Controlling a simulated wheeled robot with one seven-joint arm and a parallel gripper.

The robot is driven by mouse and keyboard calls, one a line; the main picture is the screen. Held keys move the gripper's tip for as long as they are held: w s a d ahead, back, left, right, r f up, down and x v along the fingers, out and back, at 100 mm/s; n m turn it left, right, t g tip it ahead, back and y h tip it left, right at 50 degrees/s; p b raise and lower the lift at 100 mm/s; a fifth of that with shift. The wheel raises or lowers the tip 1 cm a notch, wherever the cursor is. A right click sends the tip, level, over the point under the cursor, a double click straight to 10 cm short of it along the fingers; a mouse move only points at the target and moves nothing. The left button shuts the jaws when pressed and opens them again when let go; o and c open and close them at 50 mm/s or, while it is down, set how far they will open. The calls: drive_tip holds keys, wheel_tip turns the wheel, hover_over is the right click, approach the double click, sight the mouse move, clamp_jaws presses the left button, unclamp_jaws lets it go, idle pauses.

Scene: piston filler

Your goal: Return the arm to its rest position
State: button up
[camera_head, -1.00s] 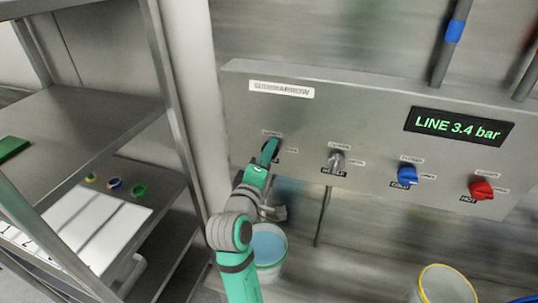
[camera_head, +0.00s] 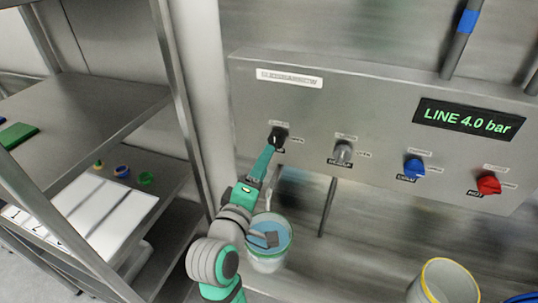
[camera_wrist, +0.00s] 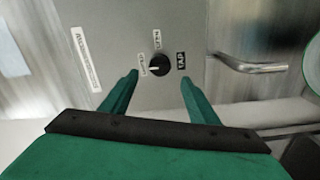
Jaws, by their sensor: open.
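My gripper (camera_head: 263,162) is green and stands in front of the left part of the steel panel, just below a black knob (camera_head: 278,138). In the wrist view my gripper (camera_wrist: 158,88) is open, its two green fingers spread and empty. The black knob (camera_wrist: 160,65) shows beyond the fingertips, apart from them. A label reading TAP sits beside it. My arm rises from the bottom of the head view, in front of the panel.
A bucket (camera_head: 268,262) of bluish liquid stands under the panel beside my arm. A steel shelf (camera_head: 92,95) is at left. A yellow-rimmed bucket (camera_head: 450,262) is lower right.

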drive_tip(key=shift+v, duration=0.9)
drive_tip(key=s+f+m+y, duration=0.1)
drive_tip(key=s+f+y, duration=0.1)
drive_tip(key=s+f, duration=0.45)
drive_tip(key=s+a+f+m+g+y, duration=0.1)
drive_tip(key=s+f+y, duration=0.15)
drive_tip(key=f, duration=0.65)
drive_tip(key=s+f+m+y, duration=0.1)
drive_tip(key=s+f, duration=0.4)
drive_tip(key=f, duration=0.3)
drive_tip(key=s+d+f+m, duration=0.2)
drive_tip(key=s+m, duration=0.2)
drive_tip(key=s, duration=0.7)
drive_tip(key=s+d+f+m, duration=0.2)
drive_tip(key=s+m, duration=0.2)
drive_tip(key=s, duration=0.8)
drive_tip(key=shift+s+f+m+g, duration=0.2)
drive_tip(key=shift+f+m+g, duration=0.1)
drive_tip(key=shift+g, duration=0.1)
